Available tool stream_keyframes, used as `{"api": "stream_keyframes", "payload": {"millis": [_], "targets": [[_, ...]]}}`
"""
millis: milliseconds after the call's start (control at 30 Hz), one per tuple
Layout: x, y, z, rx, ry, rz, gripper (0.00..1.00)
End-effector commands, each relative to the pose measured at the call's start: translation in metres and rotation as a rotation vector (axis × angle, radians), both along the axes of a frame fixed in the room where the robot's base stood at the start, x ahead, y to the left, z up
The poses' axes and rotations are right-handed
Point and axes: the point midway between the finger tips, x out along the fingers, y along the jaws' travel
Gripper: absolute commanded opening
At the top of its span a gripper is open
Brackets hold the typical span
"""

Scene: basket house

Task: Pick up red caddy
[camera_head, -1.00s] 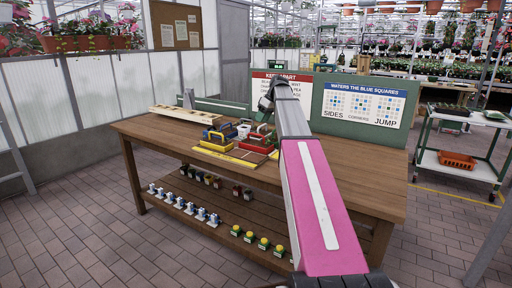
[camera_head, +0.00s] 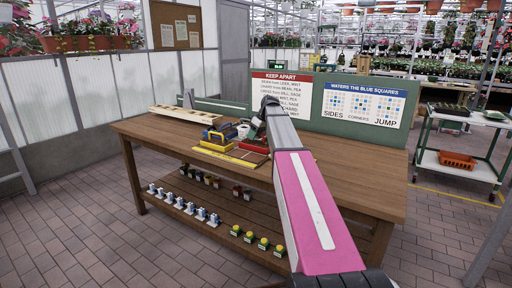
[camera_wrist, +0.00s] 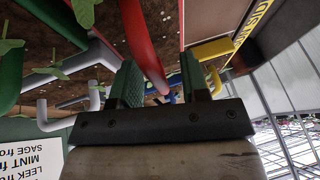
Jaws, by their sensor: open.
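The red caddy (camera_head: 254,148) stands on the wooden table (camera_head: 345,188), partly hidden by my arm in the head view. In the wrist view its red bar-like handle (camera_wrist: 140,40) runs between the two green-padded fingers of my gripper (camera_wrist: 159,76). The fingers are apart on either side of the handle; I cannot tell whether either touches it. In the head view my gripper (camera_head: 256,127) is small and dark, directly over the red caddy.
A white caddy part (camera_wrist: 50,112) and green bar (camera_wrist: 10,65) are close in the wrist view. A long pale wooden tray (camera_head: 186,115) lies at the back left. The table's right side is clear.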

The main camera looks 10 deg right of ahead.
Motion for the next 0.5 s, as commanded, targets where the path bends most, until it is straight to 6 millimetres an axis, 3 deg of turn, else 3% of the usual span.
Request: {"api": "stream_keyframes", "payload": {"millis": [67,100,200,500], "targets": [[0.0000,-0.0002,0.0003,0.000,0.000,0.000,0.41],[0.0000,-0.0003,0.0004,0.000,0.000,0.000,0.35],[0.0000,-0.0004,0.0005,0.000,0.000,0.000,0.02],[0.0000,-0.0004,0.0010,0.001,-0.001,0.000,0.00]]}}
